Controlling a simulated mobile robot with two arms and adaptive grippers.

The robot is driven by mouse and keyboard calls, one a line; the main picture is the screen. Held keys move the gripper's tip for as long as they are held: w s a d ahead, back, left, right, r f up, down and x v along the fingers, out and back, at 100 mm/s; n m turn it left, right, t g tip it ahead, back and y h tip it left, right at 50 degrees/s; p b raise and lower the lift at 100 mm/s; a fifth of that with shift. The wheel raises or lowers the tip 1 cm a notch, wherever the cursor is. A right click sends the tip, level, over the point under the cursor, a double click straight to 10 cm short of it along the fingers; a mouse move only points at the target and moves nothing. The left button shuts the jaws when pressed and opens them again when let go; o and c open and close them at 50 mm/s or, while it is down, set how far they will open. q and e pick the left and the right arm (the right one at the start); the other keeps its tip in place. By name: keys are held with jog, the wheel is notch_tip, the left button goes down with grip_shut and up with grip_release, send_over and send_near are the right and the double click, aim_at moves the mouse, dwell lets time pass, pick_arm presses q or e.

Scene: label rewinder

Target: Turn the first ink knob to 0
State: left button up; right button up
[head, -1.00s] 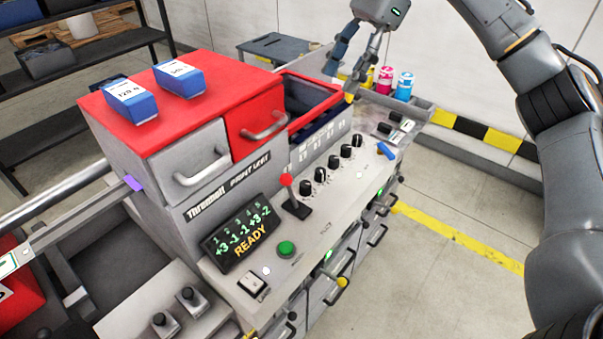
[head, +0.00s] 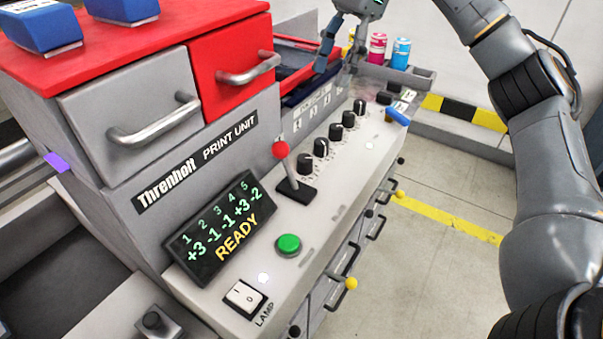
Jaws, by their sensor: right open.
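A row of several black ink knobs runs along the sloped grey panel of the print unit. The nearest knob (head: 305,163), just right of the red-tipped lever, appears to be the first. The display (head: 215,232) reads +3, -1, -1, +3, -2 under numbers 1 to 5, with READY below; number 1 shows +3. My right gripper (head: 337,58) is open at the top, beyond the far end of the knob row and apart from the first knob. My left gripper is out of view.
A red-tipped lever (head: 283,155), a green button (head: 289,245) and a lamp switch (head: 244,297) sit near the knobs. Drawer handles (head: 155,125) stick out above the panel. Pink (head: 377,48) and blue (head: 401,53) bottles stand at the back. Floor to the right is clear.

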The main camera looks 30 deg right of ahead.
notch_tip(320, 180, down, 3)
jog(key=b, duration=0.4)
send_near(304, 158)
jog(key=x, duration=0.8)
jog(key=shift+a+f+p, duration=0.1)
jog(key=shift+f+p, duration=0.3)
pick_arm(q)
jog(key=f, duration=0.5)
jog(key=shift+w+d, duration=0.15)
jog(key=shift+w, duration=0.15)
pick_arm(e)
grip_shut()
